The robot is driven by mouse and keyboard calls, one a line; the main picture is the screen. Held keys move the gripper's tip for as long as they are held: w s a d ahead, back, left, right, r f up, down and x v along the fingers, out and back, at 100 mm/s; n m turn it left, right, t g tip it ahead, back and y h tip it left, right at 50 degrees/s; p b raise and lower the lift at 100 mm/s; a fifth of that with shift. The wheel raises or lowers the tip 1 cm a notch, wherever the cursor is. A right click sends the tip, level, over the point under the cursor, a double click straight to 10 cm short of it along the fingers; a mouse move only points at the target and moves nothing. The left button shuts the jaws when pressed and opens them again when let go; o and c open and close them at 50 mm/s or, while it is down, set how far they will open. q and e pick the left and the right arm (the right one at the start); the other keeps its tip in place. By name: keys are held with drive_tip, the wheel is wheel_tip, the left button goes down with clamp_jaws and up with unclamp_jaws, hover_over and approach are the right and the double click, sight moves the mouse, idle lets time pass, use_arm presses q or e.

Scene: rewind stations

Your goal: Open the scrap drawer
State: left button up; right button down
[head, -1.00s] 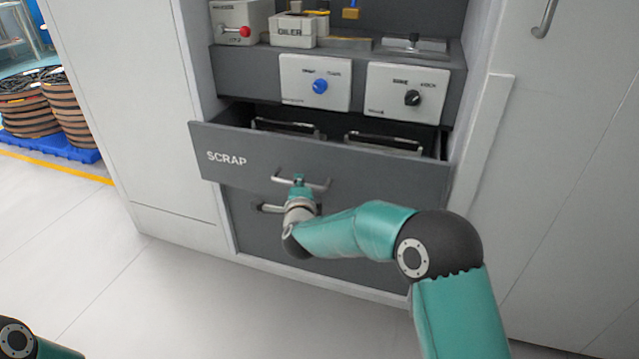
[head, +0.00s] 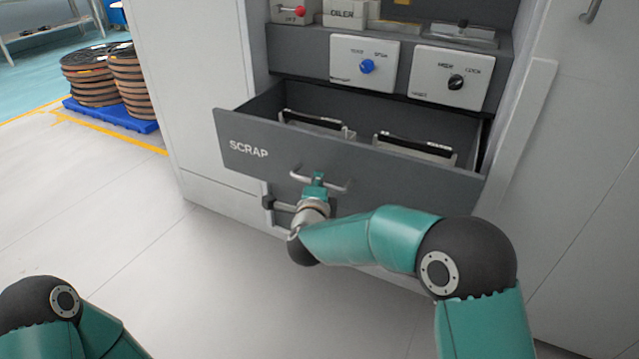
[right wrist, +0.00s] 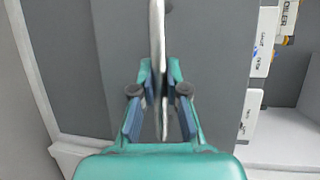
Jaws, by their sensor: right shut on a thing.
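The scrap drawer (head: 395,187) is a dark grey drawer marked SCRAP in the head view. It stands well out of the cabinet, and its inside shows. Its silver bar handle (head: 336,187) runs across the front. My right gripper (head: 319,178) is shut on this handle. In the right wrist view the handle (right wrist: 157,40) passes between the fingers of the right gripper (right wrist: 160,85). Part of my left arm shows at the lower left of the head view, but its gripper is out of the picture.
Two metal-framed holders (head: 414,147) are in the drawer. Above it are a panel with a blue knob (head: 367,66) and one with a black knob (head: 456,82). Stacked spools (head: 92,75) stand on a blue pallet at the left. The floor in front is clear.

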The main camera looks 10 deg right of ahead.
drive_tip(key=c, duration=1.2)
unclamp_jaws()
drive_tip(key=shift+a+f, duration=0.15)
drive_tip(key=shift+f, duration=0.15)
drive_tip(key=shift+r, duration=0.15)
drive_tip(key=v, duration=1.2)
